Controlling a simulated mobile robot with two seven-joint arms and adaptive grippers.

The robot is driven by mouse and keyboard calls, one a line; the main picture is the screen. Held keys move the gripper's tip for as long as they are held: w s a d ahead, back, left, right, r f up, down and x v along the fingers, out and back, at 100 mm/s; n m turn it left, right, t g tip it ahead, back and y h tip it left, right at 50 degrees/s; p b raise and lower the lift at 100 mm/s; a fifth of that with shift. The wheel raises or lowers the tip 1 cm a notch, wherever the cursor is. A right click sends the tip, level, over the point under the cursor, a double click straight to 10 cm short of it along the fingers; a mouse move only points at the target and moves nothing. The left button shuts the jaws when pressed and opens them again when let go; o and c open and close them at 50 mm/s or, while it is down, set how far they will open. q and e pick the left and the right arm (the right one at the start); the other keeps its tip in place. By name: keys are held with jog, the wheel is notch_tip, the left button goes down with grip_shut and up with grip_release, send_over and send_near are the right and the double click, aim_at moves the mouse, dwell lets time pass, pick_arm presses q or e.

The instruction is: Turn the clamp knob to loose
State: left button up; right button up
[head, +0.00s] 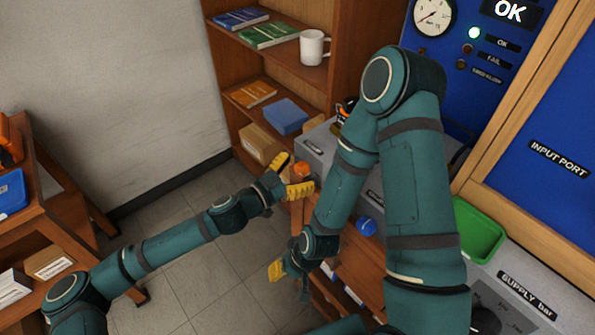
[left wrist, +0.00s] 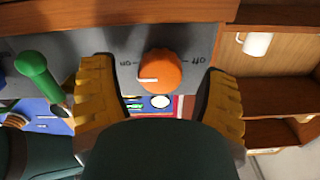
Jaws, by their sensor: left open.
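An orange knob (head: 302,169) sits at the left end of the grey bench panel in the head view. In the left wrist view the orange knob (left wrist: 160,72) has a white pointer toward the "on" mark, with "off" on its other side. I cannot read a clamp or loose mark there. My left gripper (head: 297,175) is open with its yellow fingers either side of the knob; no contact is clear. A blue knob (head: 366,227) shows behind my right arm. My right gripper (head: 280,269) hangs low by the bench front, its fingers partly hidden.
A green-handled lever (left wrist: 36,72) stands beside the left gripper in the wrist view. A shelf (head: 285,60) with books and a white mug (head: 312,47) stands behind. A green tray (head: 479,232) lies right of my right arm, which covers much of the bench.

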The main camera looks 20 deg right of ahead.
pick_arm(q)
jog(key=c, duration=1.2)
